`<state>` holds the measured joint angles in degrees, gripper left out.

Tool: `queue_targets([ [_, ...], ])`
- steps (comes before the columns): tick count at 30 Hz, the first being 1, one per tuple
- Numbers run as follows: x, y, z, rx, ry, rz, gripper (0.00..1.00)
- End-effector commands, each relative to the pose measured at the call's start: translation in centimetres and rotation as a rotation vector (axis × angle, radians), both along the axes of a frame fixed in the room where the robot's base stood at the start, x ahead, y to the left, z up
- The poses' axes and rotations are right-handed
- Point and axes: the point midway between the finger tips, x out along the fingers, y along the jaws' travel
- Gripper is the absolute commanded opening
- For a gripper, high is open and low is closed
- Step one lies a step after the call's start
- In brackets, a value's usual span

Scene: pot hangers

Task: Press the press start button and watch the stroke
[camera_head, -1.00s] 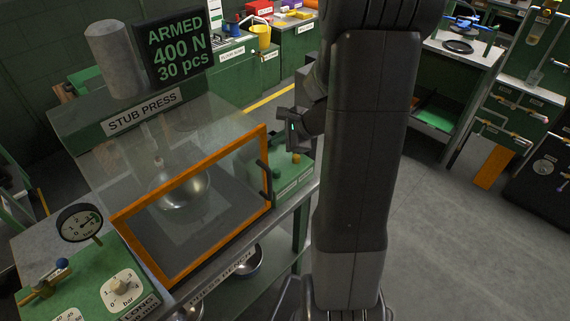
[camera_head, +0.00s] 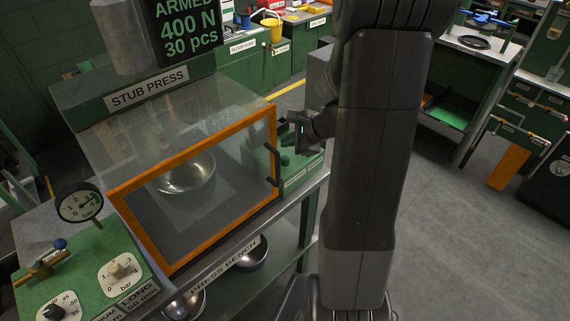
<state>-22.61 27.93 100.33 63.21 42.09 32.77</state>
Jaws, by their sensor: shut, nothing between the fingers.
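The stub press (camera_head: 60,112) stands at left under a sign reading ARMED 400 N 30 pcs (camera_head: 186,40). Its clear guard with an orange frame (camera_head: 190,153) appears closed, with a dark handle (camera_head: 272,165) at its right. A metal bowl (camera_head: 186,176) sits inside. A green control box (camera_head: 296,176) stands just right of the guard. My gripper (camera_head: 297,140) is shut and empty, in front of or over this box. It covers part of the box top, so I cannot tell which button is the start button or whether I touch it.
A dial gauge (camera_head: 80,204) and a green panel with knobs (camera_head: 100,268) are at the lower left. Bowls (camera_head: 184,304) sit on the shelf under the bench. Other green workstations line the back. The grey floor (camera_head: 440,230) at right is clear.

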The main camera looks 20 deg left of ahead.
Motion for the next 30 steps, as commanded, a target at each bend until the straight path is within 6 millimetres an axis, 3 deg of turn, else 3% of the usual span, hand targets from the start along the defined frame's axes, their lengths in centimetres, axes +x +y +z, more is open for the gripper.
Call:
queue_targets([
  [1, 0.0, 0.0, -1.3, 0.0, 0.0, 0.0, 0.0],
  [7, 0.0, 0.0, -2.6, 0.0, 0.0, 0.0, 0.0],
  [30, 0.0, 0.0, -2.6, 0.0, 0.0, 0.0, 0.0],
])
